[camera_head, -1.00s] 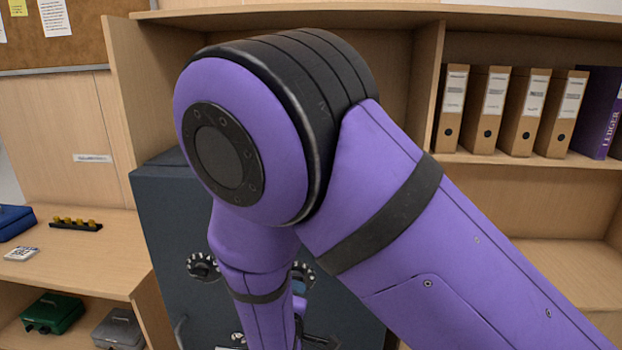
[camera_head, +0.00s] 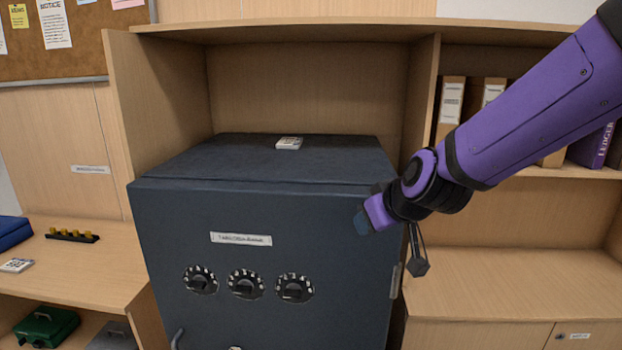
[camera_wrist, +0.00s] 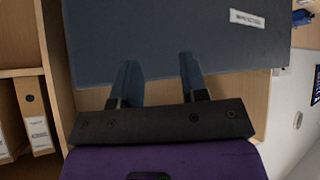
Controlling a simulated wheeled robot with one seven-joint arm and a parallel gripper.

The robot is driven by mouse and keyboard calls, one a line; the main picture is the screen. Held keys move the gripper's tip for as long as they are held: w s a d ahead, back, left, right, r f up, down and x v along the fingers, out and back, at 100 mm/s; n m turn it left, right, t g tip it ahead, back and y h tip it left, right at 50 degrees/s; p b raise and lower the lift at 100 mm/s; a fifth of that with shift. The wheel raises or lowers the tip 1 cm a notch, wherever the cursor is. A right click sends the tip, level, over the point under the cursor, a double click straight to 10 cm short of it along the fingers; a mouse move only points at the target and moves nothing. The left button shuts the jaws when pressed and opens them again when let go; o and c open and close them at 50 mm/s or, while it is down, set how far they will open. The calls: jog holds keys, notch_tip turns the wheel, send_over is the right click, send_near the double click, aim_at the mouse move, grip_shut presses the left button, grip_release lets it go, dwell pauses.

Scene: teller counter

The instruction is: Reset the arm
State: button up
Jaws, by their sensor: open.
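My purple arm (camera_head: 545,105) reaches in from the upper right of the head view. My gripper (camera_head: 364,221) is at its end, in front of the upper right part of the dark blue safe (camera_head: 300,225). In the wrist view my gripper (camera_wrist: 160,78) shows two separated fingers with nothing between them. The safe's dark surface (camera_wrist: 160,30) lies beyond the fingertips. Whether the fingers touch the safe I cannot tell.
The safe has three dials (camera_head: 245,284) and a small white item (camera_head: 289,143) on top. Binders (camera_head: 451,110) and a purple ledger (camera_head: 592,146) stand on the right shelf. The right counter (camera_head: 510,280) is clear. A green box (camera_head: 46,326) sits low at left.

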jog(key=s+d+r+m+g+h, duration=0.1)
jog(key=s+d+r+m+h, duration=0.1)
jog(key=s+d, duration=0.7)
jog(key=s+d+r+m+g+h, duration=0.1)
jog(key=s+d+r+m, duration=0.3)
jog(key=s+d, duration=0.5)
jog(key=s+r+g, duration=0.1)
jog(key=s+r, duration=0.1)
jog(key=s, duration=0.2)
jog(key=shift+s+d+h, duration=0.35)
jog(key=shift+d+h, duration=0.05)
